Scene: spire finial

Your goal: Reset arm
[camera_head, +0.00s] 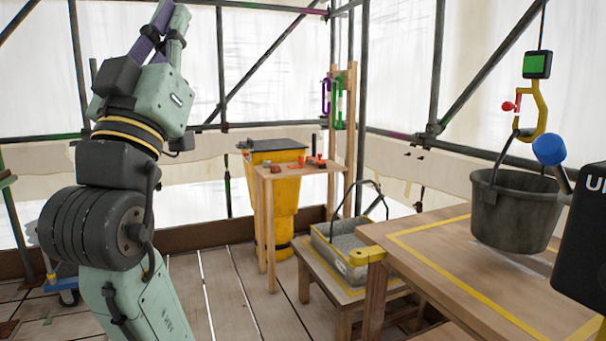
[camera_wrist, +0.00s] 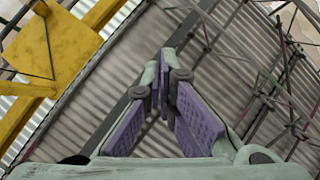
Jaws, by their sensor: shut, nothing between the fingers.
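My gripper (camera_wrist: 166,62) is shut and empty in the wrist view, its green fingers with purple pads meeting at the tips. In the head view my gripper (camera_head: 167,12) is raised at the top left, pointing up at the end of my green and black arm. It is apart from all the tables and objects. Behind it in the wrist view are corrugated sheeting and scaffold poles.
A black bucket (camera_head: 516,210) hangs from a yellow hook (camera_head: 538,108) over the wooden table (camera_head: 450,262) at right. A grey tray (camera_head: 345,250) stands on a low table. A yellow bin (camera_head: 264,180) stands behind a small tool stand (camera_head: 292,172). Scaffold poles surround the floor.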

